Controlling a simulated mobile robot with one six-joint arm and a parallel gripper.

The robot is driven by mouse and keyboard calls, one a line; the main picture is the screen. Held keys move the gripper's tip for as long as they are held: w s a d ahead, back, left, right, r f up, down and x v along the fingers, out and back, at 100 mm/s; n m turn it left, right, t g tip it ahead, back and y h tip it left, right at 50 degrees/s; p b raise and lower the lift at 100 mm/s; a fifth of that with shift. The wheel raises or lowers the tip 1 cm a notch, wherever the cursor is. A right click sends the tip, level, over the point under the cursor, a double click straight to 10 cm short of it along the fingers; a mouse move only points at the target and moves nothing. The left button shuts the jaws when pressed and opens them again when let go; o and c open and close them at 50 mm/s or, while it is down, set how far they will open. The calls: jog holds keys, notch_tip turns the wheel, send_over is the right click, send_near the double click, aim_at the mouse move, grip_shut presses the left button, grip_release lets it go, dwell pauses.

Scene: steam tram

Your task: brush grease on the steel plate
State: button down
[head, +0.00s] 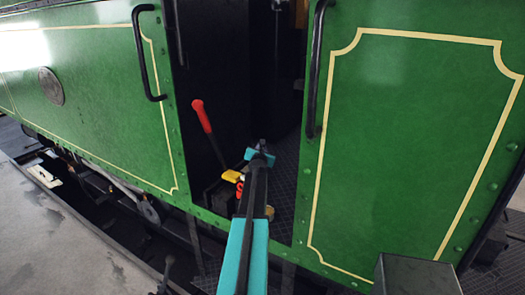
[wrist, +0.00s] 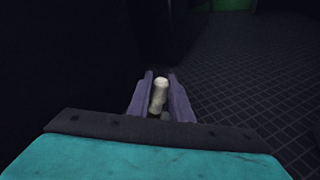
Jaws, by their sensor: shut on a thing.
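My gripper (wrist: 161,90) is shut on a pale, rounded, stick-like thing (wrist: 159,96), seen between its two purple-grey fingers in the wrist view. It may be the brush's handle, but no bristles show. In the head view my arm reaches into the dark cab doorway of the green tram, and my gripper (head: 262,146) is small and dark there; what it holds cannot be made out. I cannot pick out a steel plate or grease for certain. A dark floor with a grid pattern (wrist: 235,85) lies below and to the right of my gripper in the wrist view.
A red-handled lever (head: 203,117) stands left of my arm in the doorway. A yellow thing (head: 231,176) is close beside the arm. Black handrails (head: 140,55) (head: 316,75) flank the opening. A grey box (head: 415,277) is at the lower right.

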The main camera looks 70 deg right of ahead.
jog(key=shift+w+d+f+b, duration=0.1)
jog(key=shift+w+b, duration=0.3)
jog(key=shift+b, duration=0.15)
jog(key=shift+w+d+f+b, duration=0.1)
jog(key=shift+w+b, duration=0.3)
jog(key=shift+b, duration=0.15)
jog(key=shift+r, duration=0.1)
jog(key=w+b, duration=0.2)
jog(key=w+d+b, duration=0.1)
jog(key=b, duration=0.1)
jog(key=shift+w, duration=0.35)
jog(key=shift+s+d+p, duration=0.2)
jog(key=shift+d+p, duration=0.65)
jog(key=shift+p, duration=0.2)
